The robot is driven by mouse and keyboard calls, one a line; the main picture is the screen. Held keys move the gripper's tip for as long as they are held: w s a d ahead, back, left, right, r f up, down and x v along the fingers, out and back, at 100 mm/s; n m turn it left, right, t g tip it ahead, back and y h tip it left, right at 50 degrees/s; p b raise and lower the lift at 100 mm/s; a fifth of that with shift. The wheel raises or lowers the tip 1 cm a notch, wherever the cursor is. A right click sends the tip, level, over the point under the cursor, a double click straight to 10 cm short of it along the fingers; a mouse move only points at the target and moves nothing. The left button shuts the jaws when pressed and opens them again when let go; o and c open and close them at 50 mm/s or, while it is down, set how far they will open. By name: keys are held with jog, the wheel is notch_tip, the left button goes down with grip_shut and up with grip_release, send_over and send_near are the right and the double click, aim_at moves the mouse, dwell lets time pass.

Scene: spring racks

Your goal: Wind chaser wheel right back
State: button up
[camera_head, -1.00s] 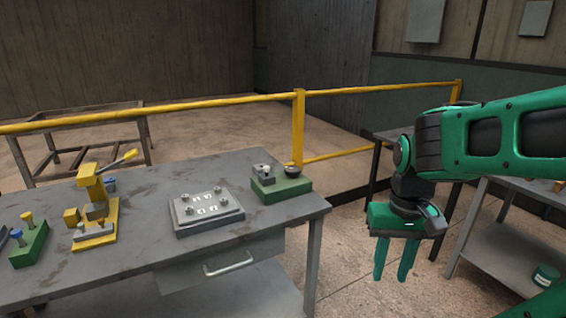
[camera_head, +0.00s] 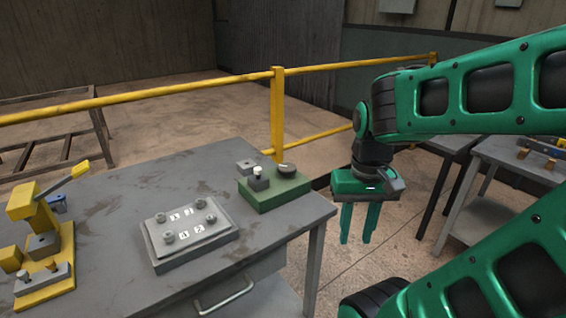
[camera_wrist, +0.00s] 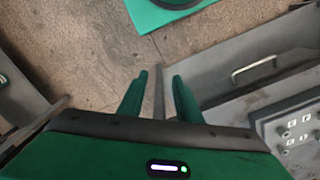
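A green block (camera_head: 275,193) sits at the back right corner of the grey table. I cannot tell for sure which part is the chaser wheel. My gripper (camera_head: 358,241) points down, open and empty, to the right of the table's edge and apart from the green block. The green block does not show there.
A grey plate with knobs and numbered labels (camera_head: 188,231) lies mid-table; it also shows in the wrist view (camera_wrist: 292,128). A yellow lever press (camera_head: 42,245) stands left. A drawer handle (camera_head: 224,294) juts from the front. A yellow railing (camera_head: 277,110) runs behind. Another table stands right.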

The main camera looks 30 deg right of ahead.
jog(key=shift+o, duration=0.4)
jog(key=o, duration=0.5)
jog(key=shift+s+r, duration=0.2)
jog(key=shift+s, duration=0.05)
jog(key=o, duration=0.4)
jog(key=shift+w+d+r+m, duration=0.25)
jog(key=shift+w+r+m, duration=0.15)
jog(key=shift+w+r, duration=0.1)
jog(key=shift+w+d+r+m, duration=0.25)
jog(key=shift+w+r+m, duration=0.15)
jog(key=shift+r, duration=0.05)
notch_tip(320, 180, up, 6)
jog(key=m, duration=2)
send_over(287, 166)
notch_tip(287, 166, down, 10)
jog(key=shift+s+a+f, duration=0.1)
jog(key=c, duration=1.1)
